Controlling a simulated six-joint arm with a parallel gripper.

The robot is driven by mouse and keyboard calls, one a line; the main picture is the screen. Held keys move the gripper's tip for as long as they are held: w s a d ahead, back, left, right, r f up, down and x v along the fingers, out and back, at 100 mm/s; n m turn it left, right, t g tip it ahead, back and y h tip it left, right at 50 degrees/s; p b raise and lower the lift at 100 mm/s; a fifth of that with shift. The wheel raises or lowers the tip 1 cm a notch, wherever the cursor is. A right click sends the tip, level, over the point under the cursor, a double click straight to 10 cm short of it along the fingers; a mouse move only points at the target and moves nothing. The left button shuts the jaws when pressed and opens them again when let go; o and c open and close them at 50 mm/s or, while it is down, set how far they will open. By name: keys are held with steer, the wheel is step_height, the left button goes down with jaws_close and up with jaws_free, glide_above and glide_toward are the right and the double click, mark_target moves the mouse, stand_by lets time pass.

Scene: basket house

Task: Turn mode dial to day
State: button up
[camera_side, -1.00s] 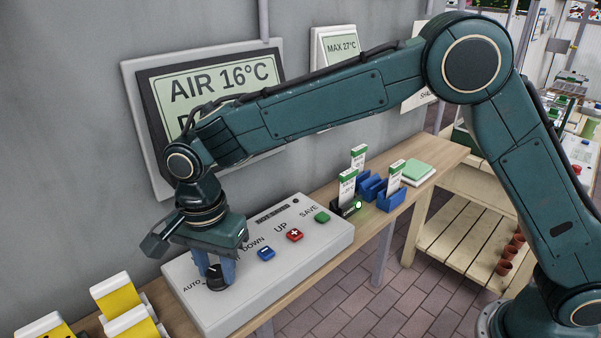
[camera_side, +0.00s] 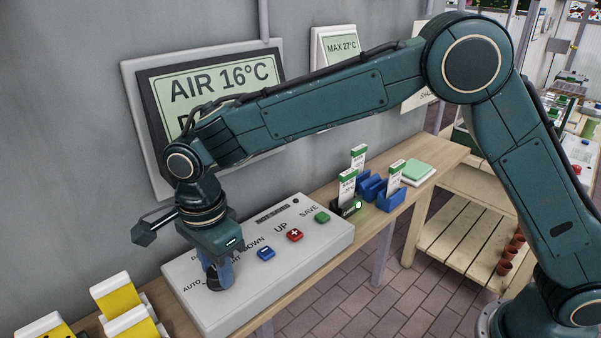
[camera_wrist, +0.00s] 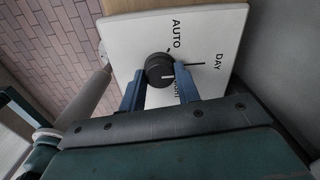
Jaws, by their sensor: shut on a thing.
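The black mode dial (camera_wrist: 158,66) sits on the white control panel (camera_wrist: 208,22), with AUTO, DAY and a partly covered NIGHT label around it. My gripper (camera_wrist: 162,78) is shut on the dial, one blue finger on each side. The dial's white mark faces the DAY and NIGHT side; I cannot tell exactly which label it meets. In the side view my gripper (camera_side: 218,280) points down at the panel's near left end (camera_side: 195,312). There the fingers hide most of the dial.
Blue DOWN (camera_side: 266,253), red UP (camera_side: 295,235) and green SAVE (camera_side: 322,217) buttons lie right of my gripper. The wall display (camera_side: 220,85) reads AIR 16°C; my arm covers its lower line. Yellow-and-white boxes (camera_side: 118,297) stand at left, blue holders (camera_side: 391,200) at right.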

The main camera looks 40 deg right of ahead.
steer(key=o, duration=1)
steer(key=shift+n, duration=0.5)
